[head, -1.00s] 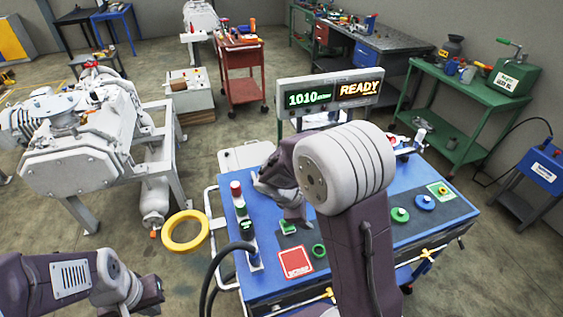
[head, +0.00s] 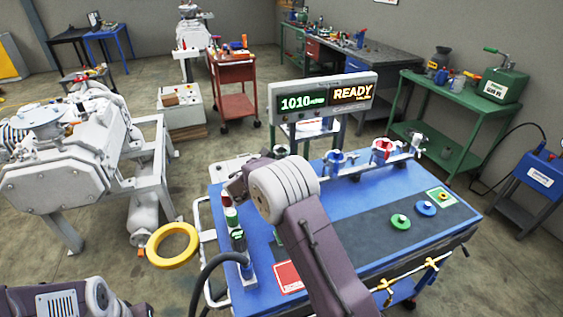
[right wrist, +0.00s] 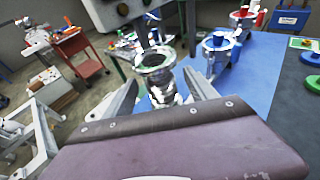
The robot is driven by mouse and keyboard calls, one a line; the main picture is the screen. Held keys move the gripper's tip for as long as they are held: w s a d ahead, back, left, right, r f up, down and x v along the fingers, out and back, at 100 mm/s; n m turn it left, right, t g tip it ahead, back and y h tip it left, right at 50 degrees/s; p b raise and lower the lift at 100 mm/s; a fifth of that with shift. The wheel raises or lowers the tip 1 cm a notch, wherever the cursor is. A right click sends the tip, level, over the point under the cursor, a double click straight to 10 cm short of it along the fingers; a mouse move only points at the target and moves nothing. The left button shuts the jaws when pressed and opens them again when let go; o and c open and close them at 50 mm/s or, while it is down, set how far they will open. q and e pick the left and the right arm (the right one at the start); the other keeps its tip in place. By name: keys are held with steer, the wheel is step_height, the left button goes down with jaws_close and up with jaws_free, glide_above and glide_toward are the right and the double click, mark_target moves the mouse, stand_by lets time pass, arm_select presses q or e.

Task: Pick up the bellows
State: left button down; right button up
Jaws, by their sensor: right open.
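The bellows (right wrist: 155,68) shows in the right wrist view as a shiny silver, ribbed metal piece with a round flange on top. It stands between the two spread fingers of my right gripper (right wrist: 160,88), with its lower end partly hidden by my own wrist. The fingers look apart from it. In the head view my right gripper (head: 236,184) is over the far left part of the blue workbench (head: 345,195), mostly behind my own arm. The bellows is hidden there. My left arm shows only at the bottom left, its gripper cut off.
Blue and red fittings (head: 382,150) stand along the bench's back edge. A display (head: 322,97) reads 1010 and READY. Green (head: 400,221) and blue (head: 425,208) discs lie on the dark mat. A yellow ring (head: 152,257) and a button post (head: 239,242) are at the left.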

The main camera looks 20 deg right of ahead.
mark_target(284, 146)
steer(key=p+x, duration=0.1)
steer(key=x, duration=0.3)
steer(key=shift+w+d+f, duration=0.15)
steer(key=shift+d, duration=0.1)
steer(key=shift+w+d+f, duration=0.1)
steer(key=shift+w+d, duration=0.05)
steer(key=c, duration=0.6)
jaws_close()
step_height(284, 146, up, 4)
steer(key=shift+r, duration=0.25)
steer(key=s+d+r+b, duration=0.2)
steer(key=s+d+r, duration=0.4)
steer(key=s, duration=0.4)
steer(key=shift+r, duration=0.35)
